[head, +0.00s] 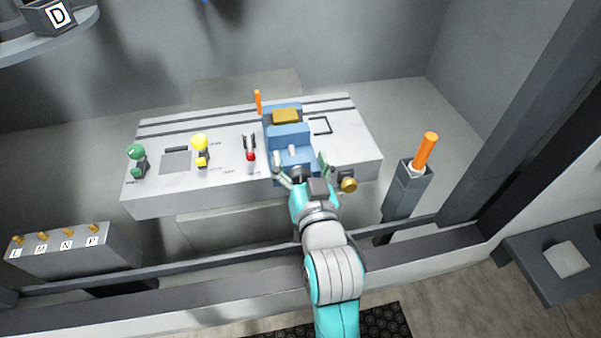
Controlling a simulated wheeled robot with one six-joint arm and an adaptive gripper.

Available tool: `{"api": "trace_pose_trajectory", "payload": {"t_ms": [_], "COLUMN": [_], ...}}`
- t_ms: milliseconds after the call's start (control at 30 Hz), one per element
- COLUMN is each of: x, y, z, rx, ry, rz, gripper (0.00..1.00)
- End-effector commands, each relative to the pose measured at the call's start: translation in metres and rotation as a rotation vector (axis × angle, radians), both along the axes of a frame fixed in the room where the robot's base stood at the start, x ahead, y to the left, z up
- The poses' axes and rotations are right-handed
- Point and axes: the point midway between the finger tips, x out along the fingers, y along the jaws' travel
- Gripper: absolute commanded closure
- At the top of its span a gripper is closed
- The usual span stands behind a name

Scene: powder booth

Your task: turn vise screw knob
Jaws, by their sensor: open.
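The blue vise (288,137) stands on the grey bench, right of its middle, with a brass-coloured block (286,116) at its top. My gripper (303,166) is at the near end of the vise, with its fingers spread and pointing at it. A small pale peg-like part (292,151) shows on the vise just beyond the fingers. A round brass knob (348,184) is right of my gripper, by the bench's front edge. Whether it is the vise screw's knob I cannot tell. My gripper and wrist hide the vise's near end, and I see no clear contact.
The bench (225,180) carries a green knob (137,152), a yellow knob (200,142) and a red-tipped lever (250,155) left of the vise. An orange stick (258,102) stands behind. An orange-handled tool (427,150) sits in a grey holder (407,190) at right.

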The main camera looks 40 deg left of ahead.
Motion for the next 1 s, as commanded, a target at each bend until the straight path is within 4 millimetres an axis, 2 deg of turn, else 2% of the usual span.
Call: {"api": "trace_pose_trajectory", "payload": {"t_ms": [33, 200, 433, 767, 867, 1000], "x": [0.0, 0.0, 0.0, -0.002, -0.008, -0.028], "y": [0.0, 0.0, 0.0, -0.004, -0.018, -0.047], "z": [0.011, 0.033, 0.044, 0.041, 0.031, 0.009], "rx": [0.002, 0.001, 0.0, -0.015, -0.061, -0.164], "ry": [-0.003, -0.002, 0.0, 0.012, 0.057, 0.148], "rz": [0.0, 0.0, 0.0, 0.001, 0.008, 0.033], "gripper": [0.18, 0.18, 0.18, 0.18, 0.18, 0.18]}}
